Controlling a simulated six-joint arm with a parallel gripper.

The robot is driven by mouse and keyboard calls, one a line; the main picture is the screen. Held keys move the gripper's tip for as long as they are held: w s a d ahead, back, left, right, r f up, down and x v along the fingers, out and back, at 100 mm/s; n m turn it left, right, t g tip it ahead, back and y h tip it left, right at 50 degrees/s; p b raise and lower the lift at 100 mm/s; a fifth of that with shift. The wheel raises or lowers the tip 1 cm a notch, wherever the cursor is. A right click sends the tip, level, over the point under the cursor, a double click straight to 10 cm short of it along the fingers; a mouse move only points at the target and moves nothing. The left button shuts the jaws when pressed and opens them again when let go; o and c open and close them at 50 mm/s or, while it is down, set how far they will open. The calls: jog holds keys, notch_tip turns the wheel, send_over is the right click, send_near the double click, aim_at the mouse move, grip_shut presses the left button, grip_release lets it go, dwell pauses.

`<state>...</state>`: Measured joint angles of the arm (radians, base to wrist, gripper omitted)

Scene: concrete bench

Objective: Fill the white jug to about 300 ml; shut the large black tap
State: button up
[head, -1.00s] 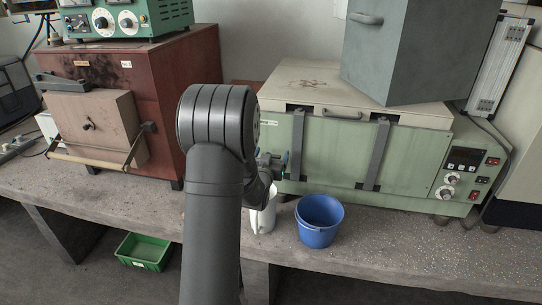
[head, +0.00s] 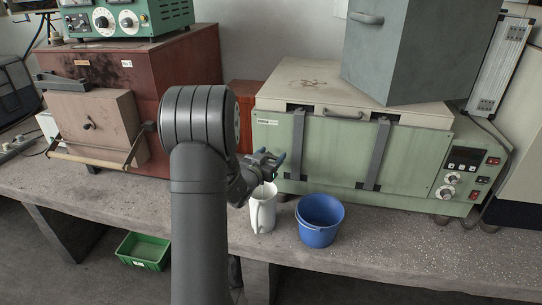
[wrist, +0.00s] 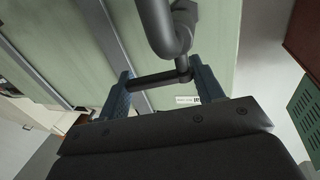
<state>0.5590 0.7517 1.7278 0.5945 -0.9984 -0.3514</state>
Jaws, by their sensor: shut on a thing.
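The white jug (head: 263,209) stands upright on the bench, below my gripper (head: 270,158) and left of a blue bucket. My arm hides a little of its upper left side; its fill level cannot be read. In the wrist view, the large black tap (wrist: 163,28) is a dark curved pipe with a bar-like handle (wrist: 155,80). My gripper (wrist: 162,82) is shut on this handle, with its blue fingers at the two ends of the bar. In the head view, the tap is mostly hidden behind my gripper. Whether water runs cannot be told.
The blue bucket (head: 320,222) stands close to the jug's right. The green bath (head: 320,150) rises behind, with its control panel (head: 464,175) at right. A red-brown furnace (head: 190,65) stands at left. A green tray (head: 143,251) lies below the bench. The bench's front right is clear.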

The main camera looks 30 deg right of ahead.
jog(key=shift+m+g+h, duration=0.4)
jog(key=shift+m+g, duration=0.1)
jog(key=shift+g, duration=0.2)
jog(key=o, duration=1)
jog(key=shift+c, duration=0.2)
jog(key=shift+a, duration=0.1)
jog(key=shift+s+a, duration=0.1)
jog(key=v, duration=1.7)
jog(key=shift+s, duration=0.1)
